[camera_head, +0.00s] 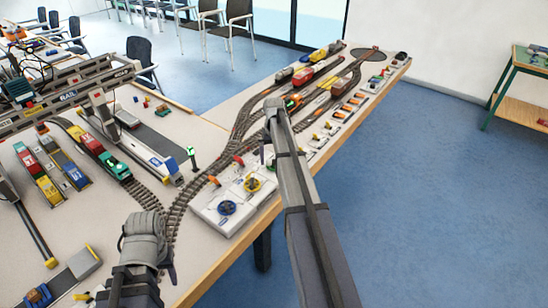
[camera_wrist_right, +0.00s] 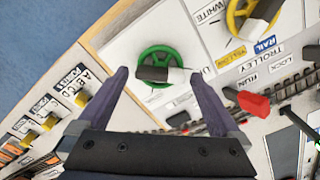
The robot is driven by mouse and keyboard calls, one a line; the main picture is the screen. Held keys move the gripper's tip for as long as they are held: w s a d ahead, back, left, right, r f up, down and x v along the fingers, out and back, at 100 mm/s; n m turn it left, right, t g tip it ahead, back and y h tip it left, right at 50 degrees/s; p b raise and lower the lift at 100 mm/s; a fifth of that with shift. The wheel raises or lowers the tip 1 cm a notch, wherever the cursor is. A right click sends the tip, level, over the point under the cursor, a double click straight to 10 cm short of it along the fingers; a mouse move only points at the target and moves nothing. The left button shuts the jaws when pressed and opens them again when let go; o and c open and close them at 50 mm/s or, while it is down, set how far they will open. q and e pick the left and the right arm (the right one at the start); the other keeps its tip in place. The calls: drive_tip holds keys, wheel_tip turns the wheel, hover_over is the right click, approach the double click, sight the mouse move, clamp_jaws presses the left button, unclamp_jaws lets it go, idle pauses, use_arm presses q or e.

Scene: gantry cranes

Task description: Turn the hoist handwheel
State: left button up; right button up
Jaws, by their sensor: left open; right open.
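A white control panel (camera_head: 210,214) on the table's front edge carries a blue handwheel (camera_head: 227,208) and a yellow handwheel (camera_head: 253,184). The right wrist view shows a green handwheel (camera_wrist_right: 144,54) with a black and white bar across it, and the yellow handwheel (camera_wrist_right: 238,22) to its right. I cannot read which wheel is the hoist's. My right gripper (camera_wrist_right: 160,76) is open, its fingertips either side of the green wheel's lower part; contact cannot be told. My left gripper (camera_head: 145,238) is open and empty, left of the panel.
Model train tracks (camera_head: 180,208) run behind the panel. A gantry crane (camera_head: 100,110) stands at the left over a train (camera_head: 100,155). A red lever (camera_wrist_right: 254,104) and a row of yellow switches (camera_wrist_right: 48,122) are near my right gripper.

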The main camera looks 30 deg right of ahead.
use_arm(q)
drive_tip(key=shift+r, duration=0.15)
use_arm(e)
drive_tip(key=shift+r, duration=0.15)
wheel_tip(320, 180, up, 8)
drive_tip(key=p, duration=0.8)
drive_tip(key=shift+f, duration=0.2)
use_arm(q)
wheel_tip(320, 180, up, 8)
drive_tip(key=shift+f, duration=0.25)
drive_tip(key=shift+c, duration=0.3)
idle(0.8)
